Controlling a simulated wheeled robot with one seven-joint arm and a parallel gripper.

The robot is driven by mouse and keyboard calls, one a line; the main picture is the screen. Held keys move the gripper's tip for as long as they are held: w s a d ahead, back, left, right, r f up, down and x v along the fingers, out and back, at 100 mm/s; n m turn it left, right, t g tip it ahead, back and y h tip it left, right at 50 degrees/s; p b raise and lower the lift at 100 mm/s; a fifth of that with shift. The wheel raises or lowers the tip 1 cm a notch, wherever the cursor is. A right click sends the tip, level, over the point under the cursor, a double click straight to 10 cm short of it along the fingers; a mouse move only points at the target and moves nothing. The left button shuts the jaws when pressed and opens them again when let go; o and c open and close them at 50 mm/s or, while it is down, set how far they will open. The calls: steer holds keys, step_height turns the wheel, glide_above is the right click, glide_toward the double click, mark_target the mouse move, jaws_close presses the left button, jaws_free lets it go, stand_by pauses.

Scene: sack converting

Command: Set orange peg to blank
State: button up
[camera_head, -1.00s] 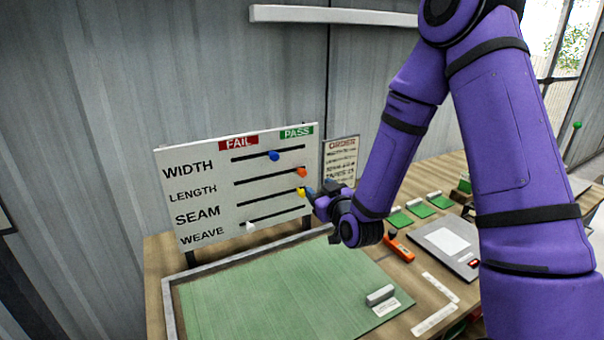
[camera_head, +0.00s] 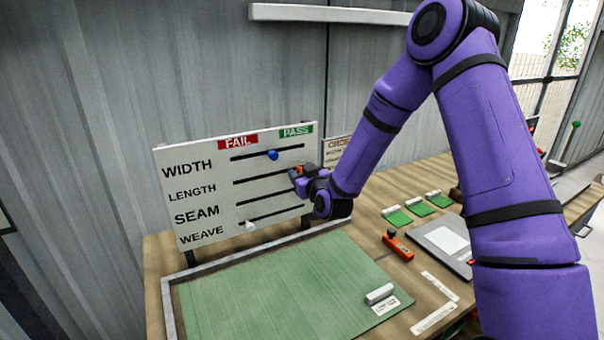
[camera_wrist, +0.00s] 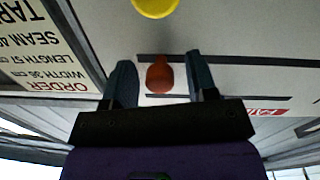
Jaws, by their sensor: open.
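The white board (camera_head: 200,225) has slots labelled WIDTH, LENGTH, SEAM and WEAVE, with a red FAIL and a green PASS heading. The orange peg (camera_wrist: 160,75) is at the PASS end of the LENGTH slot. My gripper (camera_wrist: 162,78) is open, with one finger on each side of the orange peg; in the head view my gripper (camera_head: 298,173) mostly covers it. The blue peg (camera_head: 272,155) is near the middle of the WIDTH slot. The white peg (camera_head: 250,225) is toward the left of the WEAVE slot. The yellow peg (camera_wrist: 156,5) shows only in the wrist view.
An order card (camera_wrist: 40,50) stands beside the board's right edge. Below are a green mat (camera_head: 270,290) with a grey block (camera_head: 379,293), an orange tool (camera_head: 398,246), several green cards (camera_head: 398,217) and a grey device (camera_head: 440,238). Above the mat is free room.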

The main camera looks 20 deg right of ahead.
steer(key=shift+c, duration=0.2)
jaws_close()
steer(key=shift+s+a, duration=0.25)
steer(key=shift+a, duration=1.15)
steer(key=shift+s+a, duration=0.3)
steer(key=shift+a, duration=1.05)
steer(key=shift+s+a, duration=0.25)
steer(key=shift+a, duration=1.15)
steer(key=shift+o, duration=0.2)
jaws_free()
glide_toward(271, 174)
steer(key=s, duration=0.3)
steer(key=shift+s+d, duration=0.35)
steer(key=shift+s, duration=0.05)
